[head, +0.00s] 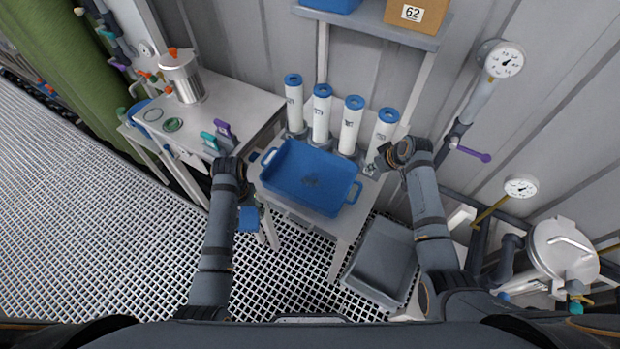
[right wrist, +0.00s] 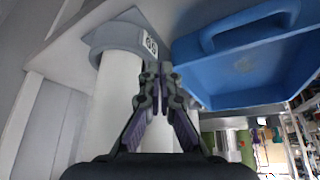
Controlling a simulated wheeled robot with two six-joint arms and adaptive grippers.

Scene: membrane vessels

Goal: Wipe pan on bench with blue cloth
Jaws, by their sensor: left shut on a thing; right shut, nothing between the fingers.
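The blue pan (head: 282,192) sits on the light bench (head: 345,228) in the head view, with a dark smudge (head: 312,181) on its floor. The pan also shows in the right wrist view (right wrist: 225,84), with a faint brownish patch inside. My left gripper (head: 247,190) is just left of the pan, shut on the blue cloth (head: 249,219), which hangs down beside the bench; the grip itself is partly hidden. My right gripper (head: 376,166) is shut and empty near the pan's right end, beside the vessels. Its closed fingers show in the right wrist view (right wrist: 155,75).
Several white, blue-capped vessels (head: 321,112) stand along the back of the bench. A grey bin (head: 382,262) is on the grating below right. A side table (head: 235,103) with a metal canister (head: 182,75) stands left. Gauges and pipes line the right wall.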

